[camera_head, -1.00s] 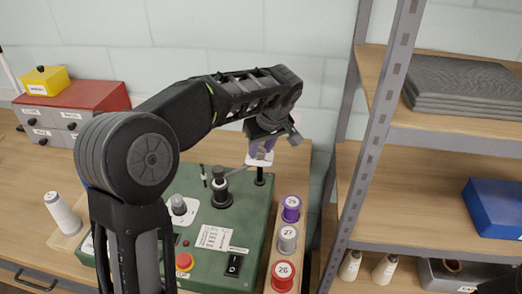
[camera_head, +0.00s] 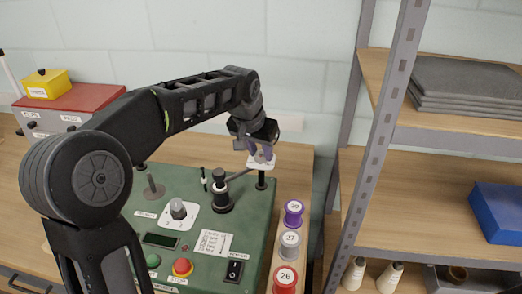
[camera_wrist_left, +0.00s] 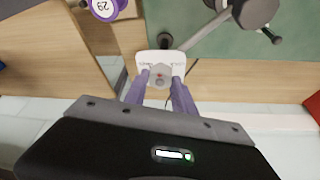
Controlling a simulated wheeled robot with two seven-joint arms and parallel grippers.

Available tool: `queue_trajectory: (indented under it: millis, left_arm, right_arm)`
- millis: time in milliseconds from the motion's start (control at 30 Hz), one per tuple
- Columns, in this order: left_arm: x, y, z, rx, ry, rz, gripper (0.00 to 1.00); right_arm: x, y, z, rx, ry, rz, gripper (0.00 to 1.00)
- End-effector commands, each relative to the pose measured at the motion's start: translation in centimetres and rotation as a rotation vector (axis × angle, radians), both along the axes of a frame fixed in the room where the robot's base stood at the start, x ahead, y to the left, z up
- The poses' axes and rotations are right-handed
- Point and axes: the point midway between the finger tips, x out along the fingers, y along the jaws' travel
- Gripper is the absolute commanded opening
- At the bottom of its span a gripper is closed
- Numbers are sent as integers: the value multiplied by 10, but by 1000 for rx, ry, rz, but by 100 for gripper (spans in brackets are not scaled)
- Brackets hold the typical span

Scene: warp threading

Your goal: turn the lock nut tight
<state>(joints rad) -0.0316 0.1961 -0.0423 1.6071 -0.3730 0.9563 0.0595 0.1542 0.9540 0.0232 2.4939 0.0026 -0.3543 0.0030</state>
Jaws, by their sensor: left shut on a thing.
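My left gripper (camera_head: 262,153) reaches down over the back right of the green machine. Its purple fingers stand at a small white plate (camera_head: 291,163) on a black post (camera_head: 261,179). In the left wrist view the fingers (camera_wrist_left: 160,78) are shut on the grey lock nut (camera_wrist_left: 160,73), one finger on each side. The white plate (camera_wrist_left: 171,57) shows around the nut. In the head view the fingers hide the nut. How tight the nut sits cannot be told. My right gripper is not in view.
The green machine (camera_head: 185,222) carries a dark upright post (camera_head: 220,190) with a bar toward the plate, a grey knob (camera_head: 178,208) and a red button (camera_head: 183,267). Several numbered spools, including a purple one (camera_head: 293,213), stand to its right. A metal shelf upright (camera_head: 382,130) rises beyond.

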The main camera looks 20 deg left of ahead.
Motion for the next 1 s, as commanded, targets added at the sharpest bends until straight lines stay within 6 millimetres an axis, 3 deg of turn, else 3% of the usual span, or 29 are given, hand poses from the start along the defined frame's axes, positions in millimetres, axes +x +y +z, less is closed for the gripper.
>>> queue_trajectory:
  millis: [1000]
  left_arm:
    - [3,6,2,1,-2,-916,0]
  right_arm:
    - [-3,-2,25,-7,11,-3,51]
